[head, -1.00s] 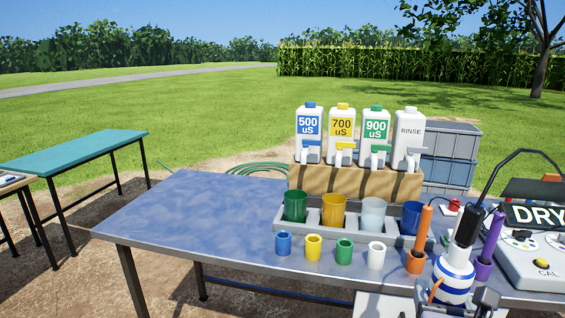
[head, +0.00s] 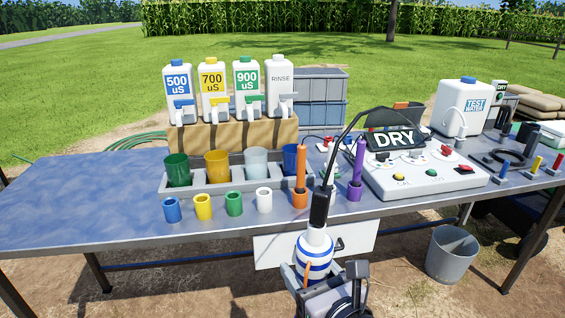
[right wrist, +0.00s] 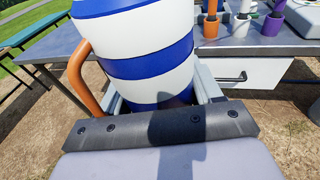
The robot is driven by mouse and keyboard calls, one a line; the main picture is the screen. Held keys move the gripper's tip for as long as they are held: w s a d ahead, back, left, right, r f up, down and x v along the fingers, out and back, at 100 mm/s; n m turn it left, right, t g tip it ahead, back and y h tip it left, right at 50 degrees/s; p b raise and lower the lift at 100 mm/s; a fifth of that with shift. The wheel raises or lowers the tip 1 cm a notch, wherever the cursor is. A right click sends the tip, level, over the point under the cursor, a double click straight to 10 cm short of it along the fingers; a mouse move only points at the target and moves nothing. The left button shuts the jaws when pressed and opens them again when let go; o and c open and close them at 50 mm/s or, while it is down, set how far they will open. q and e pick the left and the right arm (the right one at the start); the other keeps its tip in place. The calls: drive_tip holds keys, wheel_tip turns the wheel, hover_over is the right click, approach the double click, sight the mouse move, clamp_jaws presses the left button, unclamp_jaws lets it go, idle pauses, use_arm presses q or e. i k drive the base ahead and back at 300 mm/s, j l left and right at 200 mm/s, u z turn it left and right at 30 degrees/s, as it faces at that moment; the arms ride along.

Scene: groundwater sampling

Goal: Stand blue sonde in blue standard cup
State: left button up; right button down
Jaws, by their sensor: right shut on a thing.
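The held sonde is a white body with blue bands (head: 314,256), a black top with a cable, and an orange side handle. My right gripper (head: 318,278) is shut on its lower body and holds it roughly upright in front of the table. In the right wrist view the banded body (right wrist: 140,50) fills the space between the fingers; its lower end is hidden. A small blue cup (head: 172,211) stands at the left of the front row, apart from the sonde. A larger blue cup (head: 289,160) stands at the right end of the tray. My left gripper is out of view.
A grey tray (head: 222,187) holds large cups. Small yellow (head: 202,208), green and white cups stand before it. An orange stick (head: 300,166) and a purple stick (head: 358,160) stand in holders. A console (head: 425,178) has a DRY sign. The table's left is clear.

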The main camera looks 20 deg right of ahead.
sight(292, 175)
drive_tip(key=i+l, duration=0.1)
drive_tip(key=l, duration=0.3)
drive_tip(key=i+l, duration=0.1)
drive_tip(key=l, duration=0.3)
drive_tip(key=i+l, duration=0.1)
drive_tip(key=l, duration=0.3)
drive_tip(key=i+l+u, duration=0.1)
drive_tip(key=l, duration=0.3)
